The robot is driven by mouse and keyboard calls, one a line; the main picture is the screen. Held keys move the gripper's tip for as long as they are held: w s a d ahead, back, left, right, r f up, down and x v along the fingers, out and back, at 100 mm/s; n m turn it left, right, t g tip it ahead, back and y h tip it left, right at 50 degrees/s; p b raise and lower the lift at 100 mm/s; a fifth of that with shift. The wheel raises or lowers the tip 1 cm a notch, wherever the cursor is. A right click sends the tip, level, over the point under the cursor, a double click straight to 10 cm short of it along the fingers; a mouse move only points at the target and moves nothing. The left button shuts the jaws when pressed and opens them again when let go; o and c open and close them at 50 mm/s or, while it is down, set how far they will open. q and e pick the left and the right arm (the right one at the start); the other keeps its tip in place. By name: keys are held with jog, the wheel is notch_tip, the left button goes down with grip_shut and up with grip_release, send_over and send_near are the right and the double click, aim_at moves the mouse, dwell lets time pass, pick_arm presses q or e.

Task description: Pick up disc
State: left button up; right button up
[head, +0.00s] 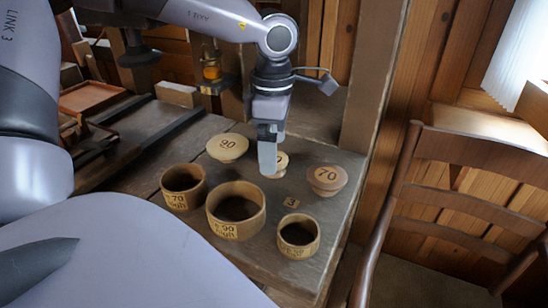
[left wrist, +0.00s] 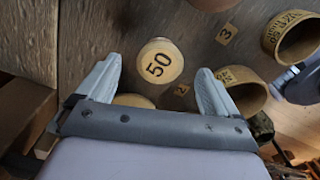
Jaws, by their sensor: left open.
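A pale round wooden disc marked 50 (left wrist: 159,62) lies on the table. In the head view this disc (head: 281,160) is partly hidden behind my left gripper (head: 268,160). In the left wrist view the jaws of my left gripper (left wrist: 158,68) are wide apart and empty, with the 50 disc between the fingertips in the picture. I cannot tell the height gap. A disc marked 90 (head: 227,147) is to the left and a disc marked 70 (head: 327,179) to the right.
Three round wooden cups stand in front of the discs: a left one (head: 168,199), a large middle one (head: 237,229) and a small right one (head: 298,251). A small tile marked 3 (head: 291,203) lies among them. A wooden chair (head: 470,205) stands right of the table.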

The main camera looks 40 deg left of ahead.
pick_arm(q)
jog(key=shift+f, duration=0.55)
jog(key=shift+f+b, duration=0.25)
jog(key=shift+b, duration=0.25)
dwell(0.4)
jog(key=c, duration=1.1)
